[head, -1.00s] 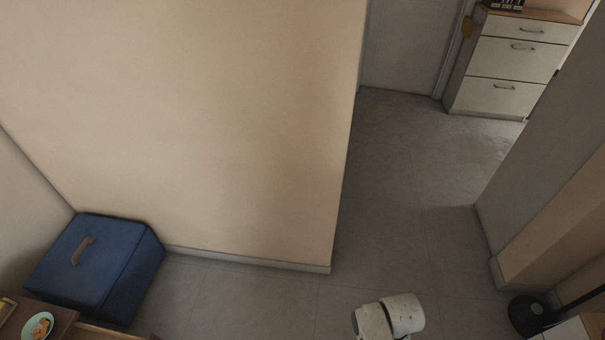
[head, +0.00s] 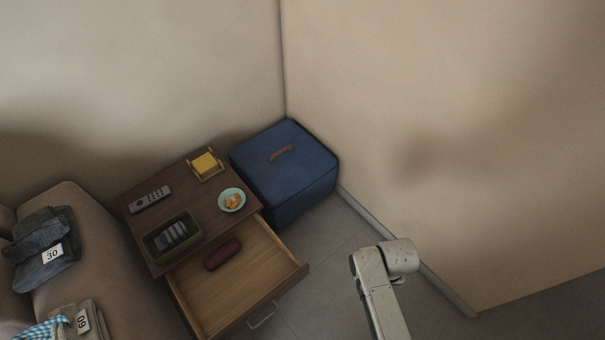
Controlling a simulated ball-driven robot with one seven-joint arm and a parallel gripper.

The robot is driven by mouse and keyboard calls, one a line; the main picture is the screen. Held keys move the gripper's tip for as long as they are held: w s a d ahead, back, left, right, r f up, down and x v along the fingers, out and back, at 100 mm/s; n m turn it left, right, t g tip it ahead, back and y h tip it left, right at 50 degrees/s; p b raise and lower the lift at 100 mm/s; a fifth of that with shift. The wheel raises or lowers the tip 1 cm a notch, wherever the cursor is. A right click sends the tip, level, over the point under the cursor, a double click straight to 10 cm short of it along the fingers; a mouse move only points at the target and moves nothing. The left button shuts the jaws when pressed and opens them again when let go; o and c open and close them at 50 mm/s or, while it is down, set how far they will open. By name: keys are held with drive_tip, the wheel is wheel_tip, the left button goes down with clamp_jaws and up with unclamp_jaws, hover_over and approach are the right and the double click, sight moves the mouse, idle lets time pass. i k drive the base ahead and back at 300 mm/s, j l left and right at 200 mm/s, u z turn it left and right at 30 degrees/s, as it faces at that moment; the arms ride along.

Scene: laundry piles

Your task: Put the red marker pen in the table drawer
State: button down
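The wooden side table (head: 187,191) stands left of centre in the head view. Its drawer (head: 240,287) is pulled open toward the lower right. A thick dark red, rounded object (head: 222,255) lies in the drawer near the tabletop; it looks like a case rather than a pen. I cannot make out a red marker pen anywhere. My white arm link shows at the lower right of the drawer, apart from it. My gripper is outside the view, so its state and anything in it are hidden.
On the tabletop are a remote (head: 150,199), a dark tray with grey items (head: 155,249), a yellow note block (head: 205,164) and a plate of food (head: 224,206). A blue box (head: 308,178) stands behind. A sofa (head: 113,260) with tagged clothes is left. Floor (head: 318,270) is clear beside the drawer.

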sight(239, 281)
drive_tip(key=i+u, duration=0.15)
drive_tip(key=u, duration=0.25)
drive_tip(key=i+l+u, duration=0.1)
drive_tip(key=u, duration=0.3)
drive_tip(key=i+l+u, duration=0.1)
drive_tip(key=u, duration=0.3)
drive_tip(key=i+l+u, duration=0.15)
drive_tip(key=u, duration=0.25)
